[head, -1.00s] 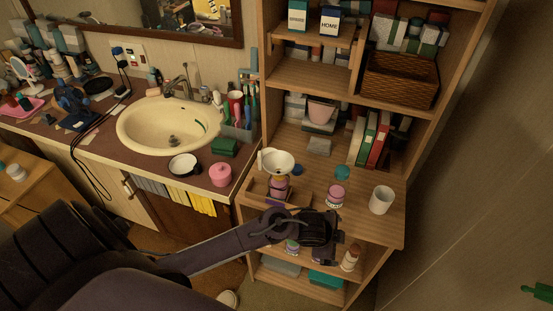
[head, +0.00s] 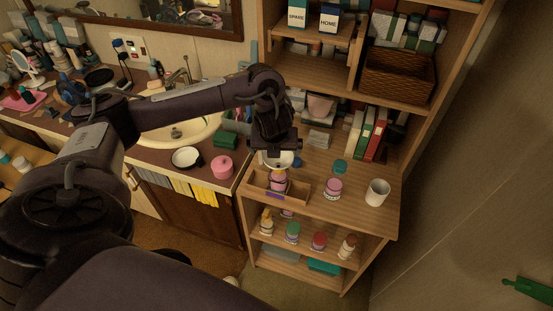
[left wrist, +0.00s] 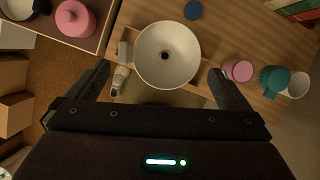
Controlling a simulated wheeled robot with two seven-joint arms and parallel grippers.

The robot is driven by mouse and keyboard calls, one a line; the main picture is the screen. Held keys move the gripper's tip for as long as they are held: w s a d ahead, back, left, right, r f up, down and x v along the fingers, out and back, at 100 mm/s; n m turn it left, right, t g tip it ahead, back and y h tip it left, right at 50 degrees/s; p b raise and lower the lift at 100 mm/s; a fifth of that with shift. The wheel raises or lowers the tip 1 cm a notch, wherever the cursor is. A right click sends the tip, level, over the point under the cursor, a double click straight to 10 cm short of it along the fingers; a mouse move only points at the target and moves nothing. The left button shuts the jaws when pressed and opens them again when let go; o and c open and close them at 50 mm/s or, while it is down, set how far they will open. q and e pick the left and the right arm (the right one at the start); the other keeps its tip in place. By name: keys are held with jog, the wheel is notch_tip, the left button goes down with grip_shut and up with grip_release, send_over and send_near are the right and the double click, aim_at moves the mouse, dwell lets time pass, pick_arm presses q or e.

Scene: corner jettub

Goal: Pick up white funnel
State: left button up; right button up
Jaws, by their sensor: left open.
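The white funnel (left wrist: 167,55) shows as a round bowl with a dark centre hole in the left wrist view. In the head view the funnel (head: 284,162) is partly hidden under my left gripper. It sits over a small wooden tray (head: 300,196) on the wooden shelf, above a pink jar (head: 278,183). My left gripper (head: 276,149) is open and points down just above the funnel. In the left wrist view its fingers stand apart on either side of the funnel's near edge, with nothing held between them. My right gripper is not in view.
Books (head: 366,137) stand behind. An upper shelf with a wicker basket (head: 398,78) is above. A pink pot (head: 222,167) is on the counter left.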

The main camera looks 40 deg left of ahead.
pick_arm(q)
jog(key=shift+w+a+f, duration=0.1)
jog(key=shift+w+f, duration=0.05)
jog(key=shift+f, duration=0.45)
jog(key=shift+w+f, duration=0.15)
jog(key=shift+f, duration=0.15)
jog(key=p+x, duration=0.1)
jog(key=x, duration=0.2)
jog(key=shift+w+a+f+p, duration=0.1)
jog(key=shift+w+f+p, duration=0.15)
jog(key=shift+p, duration=0.1)
jog(key=shift+w+a+f, duration=0.1)
jog(key=shift+w+f, duration=0.05)
jog(key=shift+f, duration=0.3)
jog(key=c, duration=0.6)
jog(key=shift+r, duration=0.1)
notch_tip(320, 180, up, 8)
jog(key=shift+w+f+b, duration=0.1)
jog(key=shift+f+b, duration=0.05)
jog(key=shift+b, duration=0.3)
notch_tip(320, 180, up, 12)
jog(key=p, duration=0.6)
jog(key=shift+p, duration=0.3)
